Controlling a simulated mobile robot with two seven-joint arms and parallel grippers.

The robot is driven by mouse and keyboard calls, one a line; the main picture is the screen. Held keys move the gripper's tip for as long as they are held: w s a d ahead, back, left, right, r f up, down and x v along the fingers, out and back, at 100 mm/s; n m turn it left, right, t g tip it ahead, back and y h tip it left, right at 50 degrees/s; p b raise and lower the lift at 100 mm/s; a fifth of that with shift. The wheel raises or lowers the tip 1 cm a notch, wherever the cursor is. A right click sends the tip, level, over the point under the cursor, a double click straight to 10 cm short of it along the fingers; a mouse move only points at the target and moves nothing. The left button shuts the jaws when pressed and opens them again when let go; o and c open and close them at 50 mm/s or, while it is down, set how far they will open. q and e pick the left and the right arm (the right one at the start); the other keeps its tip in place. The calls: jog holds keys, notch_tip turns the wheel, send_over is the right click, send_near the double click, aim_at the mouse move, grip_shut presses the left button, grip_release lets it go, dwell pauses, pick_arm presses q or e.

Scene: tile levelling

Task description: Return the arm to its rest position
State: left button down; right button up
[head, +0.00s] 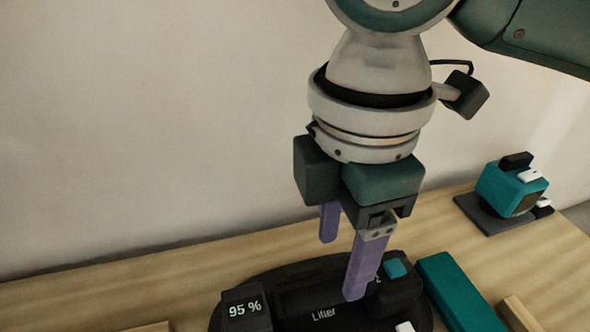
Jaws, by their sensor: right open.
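My right gripper (343,258) hangs down in the middle of the head view, its two purple fingers apart with nothing between them. It is above a black device marked "Lifter" (325,313), and the nearer finger overlaps the device in the picture. I cannot tell whether that finger touches it. The device has a display reading "95 %" (245,309) and a teal button (395,268). My left gripper is not in view.
A teal bar (455,290) lies right of the device, beside a wooden block (517,314). A teal box-shaped device (508,187) stands on a dark plate at the right.

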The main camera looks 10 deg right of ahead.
notch_tip(320, 180, up, 3)
jog(key=shift+f, duration=0.2)
jog(key=s+a+r+m+t+y+p, duration=0.2)
jog(key=s+a+r+m+y+p, duration=0.25)
jog(key=a+m+p, duration=0.2)
jog(key=s+d+r+m+t+h+p, duration=0.1)
jog(key=s+d+r+m+h+p, duration=0.1)
jog(key=s+d+m+p, duration=0.45)
jog(key=s+d+r+m+t+h+p, duration=0.1)
jog(key=s+d+r+m+h, duration=0.2)
jog(key=d, duration=0.6)
notch_tip(320, 180, up, 36)
jog(key=w+p, duration=0.1)
jog(key=p, duration=3.5)
jog(key=shift+w+a+f+y, duration=0.2)
jog(key=shift+w+f+y, duration=0.05)
jog(key=shift+w+y, duration=0.1)
